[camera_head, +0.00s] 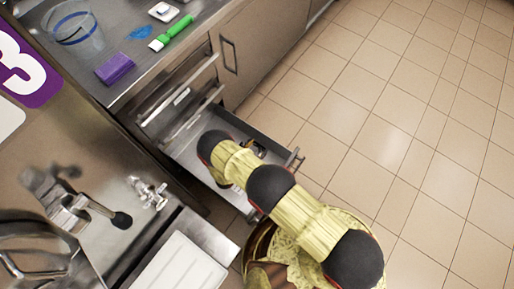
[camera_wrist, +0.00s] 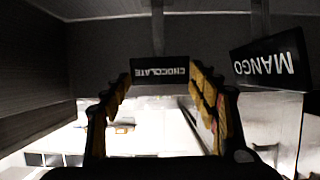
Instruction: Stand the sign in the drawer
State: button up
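The drawer (camera_head: 277,146) is pulled out below the counter, and my arm reaches down into it. In the wrist view a small black sign reading CHOCOLATE (camera_wrist: 160,71) shows inverted, straight ahead between the tips of my gripper (camera_wrist: 160,80). The yellow-padded fingers are spread apart. I cannot tell whether they touch that sign or it lies just beyond them. A second black sign, reading MANGO (camera_wrist: 271,63), is larger in view, tilted and to the right of the right finger. In the head view my gripper and the signs are mostly hidden behind my arm.
The steel counter holds a clear container (camera_head: 78,35), a purple block (camera_head: 115,68), a green-handled brush (camera_head: 173,32) and a white item (camera_head: 164,11). A machine with a tap (camera_head: 148,193) and a white tray (camera_head: 180,268) stand at lower left. The tiled floor at right is clear.

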jog(key=o, duration=0.4)
jog(key=shift+r, duration=0.1)
jog(key=shift+s+a+r, duration=0.15)
jog(key=shift+r, duration=0.05)
jog(key=p+v, duration=0.2)
jog(key=v, duration=0.5)
jog(key=shift+s, duration=0.1)
dwell(0.3)
